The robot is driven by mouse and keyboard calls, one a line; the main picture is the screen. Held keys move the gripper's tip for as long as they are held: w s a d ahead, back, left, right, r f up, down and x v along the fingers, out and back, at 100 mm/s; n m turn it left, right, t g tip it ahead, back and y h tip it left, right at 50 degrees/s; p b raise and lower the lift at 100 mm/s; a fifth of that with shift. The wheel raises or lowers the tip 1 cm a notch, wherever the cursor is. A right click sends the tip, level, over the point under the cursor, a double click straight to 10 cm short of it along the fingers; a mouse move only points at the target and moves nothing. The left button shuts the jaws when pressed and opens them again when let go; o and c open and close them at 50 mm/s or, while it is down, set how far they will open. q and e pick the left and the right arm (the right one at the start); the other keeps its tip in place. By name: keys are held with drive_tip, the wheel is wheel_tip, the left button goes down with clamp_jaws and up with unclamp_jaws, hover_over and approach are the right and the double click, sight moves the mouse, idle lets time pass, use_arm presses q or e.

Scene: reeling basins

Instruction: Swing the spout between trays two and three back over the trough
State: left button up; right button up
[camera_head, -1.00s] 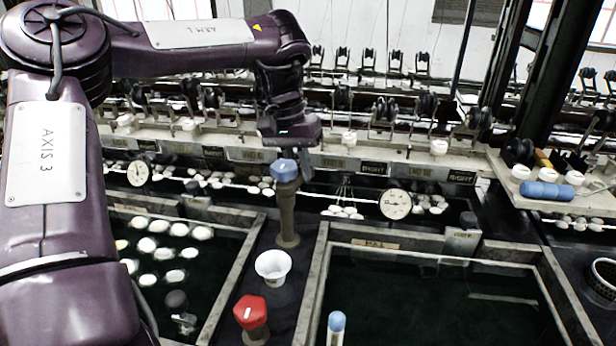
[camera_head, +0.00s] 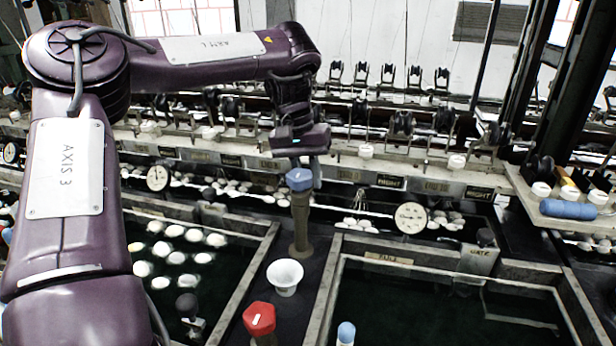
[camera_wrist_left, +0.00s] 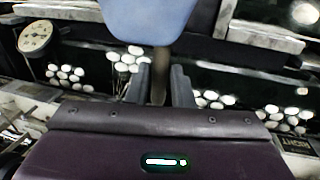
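A brown post with a blue cap (camera_head: 300,181) stands between the left tray (camera_head: 240,290), which holds white cocoons, and the right tray (camera_head: 335,275) of dark water. I cannot make out a separate spout arm on it. My left gripper (camera_head: 309,172) points down just behind the blue cap. In the left wrist view the blue cap (camera_wrist_left: 150,18) is close at the top, and the brown post shows between the two spread fingers of my left gripper (camera_wrist_left: 161,80). The fingers are apart; I see no grip. My right gripper is not in view.
A white cup (camera_head: 285,277) and a red-capped post (camera_head: 259,320) stand in front of the blue-capped post. A blue-topped post (camera_head: 346,333) is at the bottom edge. A round dial (camera_head: 411,217) stands behind the right tray. Reels and a ledge line the back.

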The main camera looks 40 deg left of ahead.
use_arm(q)
drive_tip(key=o, duration=0.3)
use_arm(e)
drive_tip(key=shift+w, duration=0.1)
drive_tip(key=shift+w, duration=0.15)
use_arm(q)
drive_tip(key=r, duration=0.2)
drive_tip(key=a+r+p, duration=0.1)
drive_tip(key=r, duration=0.4)
drive_tip(key=shift+s+a+r, duration=0.2)
drive_tip(key=shift+s+r, duration=0.1)
drive_tip(key=shift+s, duration=0.1)
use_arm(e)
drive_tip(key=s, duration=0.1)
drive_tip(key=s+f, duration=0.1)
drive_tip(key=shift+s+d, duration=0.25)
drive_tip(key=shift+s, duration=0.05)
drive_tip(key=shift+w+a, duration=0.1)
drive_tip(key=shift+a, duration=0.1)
